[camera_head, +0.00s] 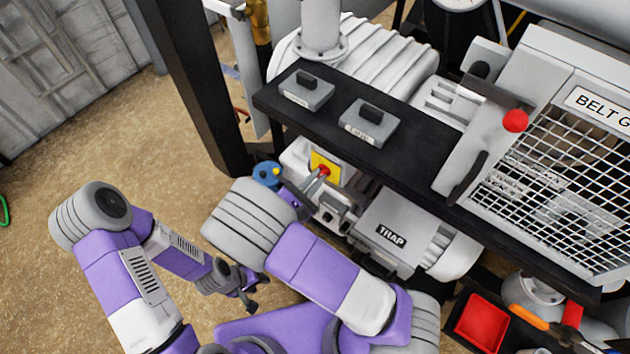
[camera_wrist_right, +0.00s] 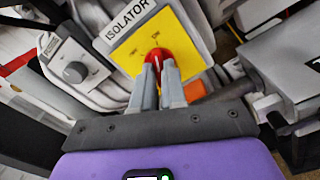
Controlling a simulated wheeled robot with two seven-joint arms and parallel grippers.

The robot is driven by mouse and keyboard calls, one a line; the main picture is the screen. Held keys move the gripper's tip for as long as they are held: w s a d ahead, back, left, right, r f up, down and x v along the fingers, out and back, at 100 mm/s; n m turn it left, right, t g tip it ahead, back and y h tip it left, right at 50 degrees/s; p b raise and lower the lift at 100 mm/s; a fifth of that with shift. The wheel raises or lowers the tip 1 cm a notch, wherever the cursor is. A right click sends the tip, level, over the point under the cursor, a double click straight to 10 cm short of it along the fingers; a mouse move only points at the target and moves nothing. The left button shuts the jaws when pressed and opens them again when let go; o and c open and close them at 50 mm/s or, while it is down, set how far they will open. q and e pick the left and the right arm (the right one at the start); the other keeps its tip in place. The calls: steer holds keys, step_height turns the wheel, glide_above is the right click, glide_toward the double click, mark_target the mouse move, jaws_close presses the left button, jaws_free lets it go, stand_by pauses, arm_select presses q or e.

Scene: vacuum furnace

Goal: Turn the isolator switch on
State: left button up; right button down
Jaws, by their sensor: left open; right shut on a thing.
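The isolator switch is a red knob (camera_wrist_right: 158,58) on a yellow plate (camera_wrist_right: 185,52) under an ISOLATOR label. In the head view the yellow plate (camera_head: 333,168) and the red knob (camera_head: 323,171) show below the black shelf. My right gripper (camera_wrist_right: 158,72) is shut on the red knob, with a finger on each side of it. It also shows in the head view (camera_head: 314,181), partly hidden by its own arm. The fingers cover the lower part of the knob. My left gripper (camera_head: 248,291) is open and empty, low at the left, away from the switch.
A grey box with a round knob (camera_wrist_right: 75,72) sits left of the isolator. A TRAP box (camera_head: 400,232) is right of it in the head view. The black shelf (camera_head: 420,155) overhangs, with two small switch boxes on it. A red tray (camera_head: 483,322) is lower right. Floor is clear at left.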

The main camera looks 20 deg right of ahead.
steer(key=shift+m, duration=0.4)
steer(key=c, duration=1.2)
jaws_free()
steer(key=v, duration=0.7)
steer(key=shift+s+a, duration=0.15)
steer(key=shift+a, duration=0.1)
